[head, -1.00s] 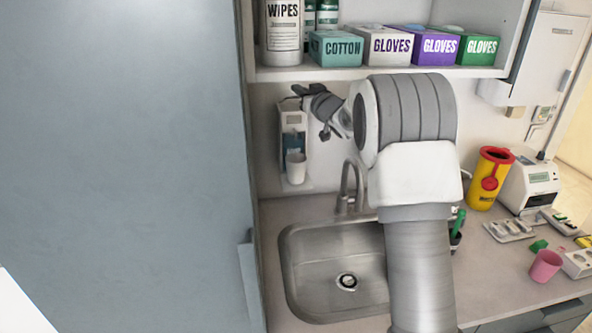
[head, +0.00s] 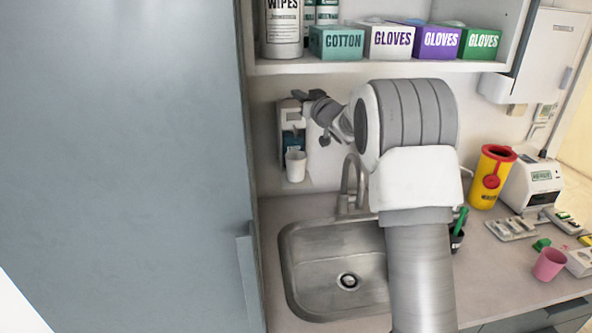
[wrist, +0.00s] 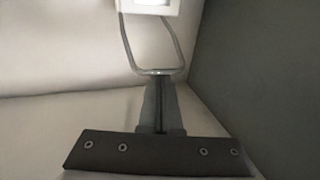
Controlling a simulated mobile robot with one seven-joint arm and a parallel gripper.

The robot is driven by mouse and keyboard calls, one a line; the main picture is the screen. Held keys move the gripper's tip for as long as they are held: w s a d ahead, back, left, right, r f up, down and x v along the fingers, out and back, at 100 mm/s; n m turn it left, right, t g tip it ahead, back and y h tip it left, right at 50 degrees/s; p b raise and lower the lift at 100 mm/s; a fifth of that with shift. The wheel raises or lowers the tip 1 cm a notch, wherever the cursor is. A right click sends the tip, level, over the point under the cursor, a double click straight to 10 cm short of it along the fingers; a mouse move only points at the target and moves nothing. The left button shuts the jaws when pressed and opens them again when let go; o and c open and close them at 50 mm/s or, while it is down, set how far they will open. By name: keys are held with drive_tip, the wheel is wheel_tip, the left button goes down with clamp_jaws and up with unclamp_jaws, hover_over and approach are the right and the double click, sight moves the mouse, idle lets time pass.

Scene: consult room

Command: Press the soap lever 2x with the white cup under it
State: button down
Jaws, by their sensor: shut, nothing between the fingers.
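The soap dispenser (head: 292,115) is a white and grey wall unit left of the tap. The white cup (head: 296,165) stands upright on its lower ledge, below the dispenser body. My gripper (head: 300,95) is shut and empty at the top of the dispenser. In the wrist view, the lever (wrist: 154,72) is a bent metal wire loop coming from a white body (wrist: 150,6). My shut fingers (wrist: 160,88) overlap the loop's near bar there; I cannot tell whether they touch it. The cup is hidden in the wrist view.
A steel sink (head: 335,270) with a tap (head: 352,185) lies below. A shelf (head: 380,66) with several boxes is close above my arm. A tall grey cabinet (head: 125,160) stands at left. A yellow bin (head: 488,180) and pink cup (head: 549,264) are at right.

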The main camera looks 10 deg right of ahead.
wheel_tip(320, 180, down, 3)
drive_tip(key=shift+f+b, duration=0.1)
drive_tip(key=shift+b, duration=0.8)
wheel_tip(320, 180, up, 6)
drive_tip(key=p, duration=0.4)
drive_tip(key=shift+w+f, duration=0.1)
drive_tip(key=shift+f, duration=0.1)
idle(0.6)
